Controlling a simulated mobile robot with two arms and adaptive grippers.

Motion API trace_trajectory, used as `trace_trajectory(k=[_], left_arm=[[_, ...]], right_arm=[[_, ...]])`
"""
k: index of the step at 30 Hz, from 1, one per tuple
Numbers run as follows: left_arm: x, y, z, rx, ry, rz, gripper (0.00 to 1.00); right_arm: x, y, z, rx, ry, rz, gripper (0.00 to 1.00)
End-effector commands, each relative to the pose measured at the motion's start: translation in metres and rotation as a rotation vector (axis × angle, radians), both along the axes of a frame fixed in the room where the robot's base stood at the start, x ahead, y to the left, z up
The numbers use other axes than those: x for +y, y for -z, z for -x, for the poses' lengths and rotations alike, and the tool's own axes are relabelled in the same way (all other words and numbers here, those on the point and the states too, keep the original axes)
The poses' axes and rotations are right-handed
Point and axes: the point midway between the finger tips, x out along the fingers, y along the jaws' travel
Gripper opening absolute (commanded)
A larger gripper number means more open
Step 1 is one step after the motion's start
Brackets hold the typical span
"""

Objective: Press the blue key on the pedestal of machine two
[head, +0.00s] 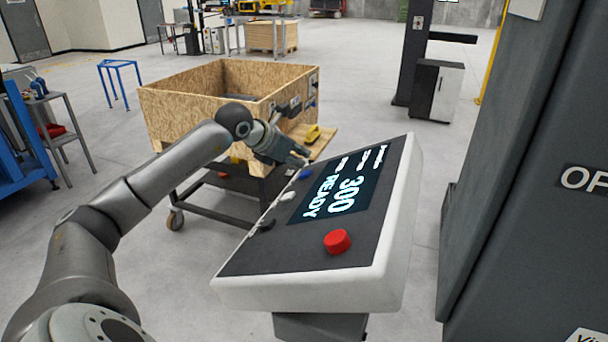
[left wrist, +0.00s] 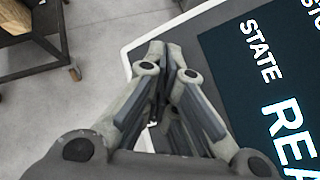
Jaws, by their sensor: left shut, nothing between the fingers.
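The pedestal's tilted panel (head: 240,262) has a white rim and a dark face. Its blue key (head: 305,174) sits near the far left edge, beside the screen. My left gripper (head: 302,158) is shut and empty, with its fingertips close to the blue key in the head view. I cannot tell whether they touch it. In the left wrist view the shut fingers (left wrist: 172,58) lie over the panel's edge beside the screen (left wrist: 275,75). No blue key shows there; the fingers may hide it. My right gripper is not in view.
A white key (head: 288,196), a black key (head: 267,225) and a red button (head: 337,241) are on the same panel. A wooden crate (head: 190,110) on a wheeled cart stands behind my left arm. A tall dark cabinet (head: 520,190) stands close on the right.

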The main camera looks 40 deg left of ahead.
Motion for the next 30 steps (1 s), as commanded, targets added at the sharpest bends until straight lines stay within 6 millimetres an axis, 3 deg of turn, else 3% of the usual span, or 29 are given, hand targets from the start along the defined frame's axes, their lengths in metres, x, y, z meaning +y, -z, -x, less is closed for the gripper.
trace_trajectory(k=[30], left_arm=[[0.0003, -0.0001, 0.0001, 0.000, 0.000, 0.000, 0.00]], right_arm=[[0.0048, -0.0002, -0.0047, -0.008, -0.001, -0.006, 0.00]])
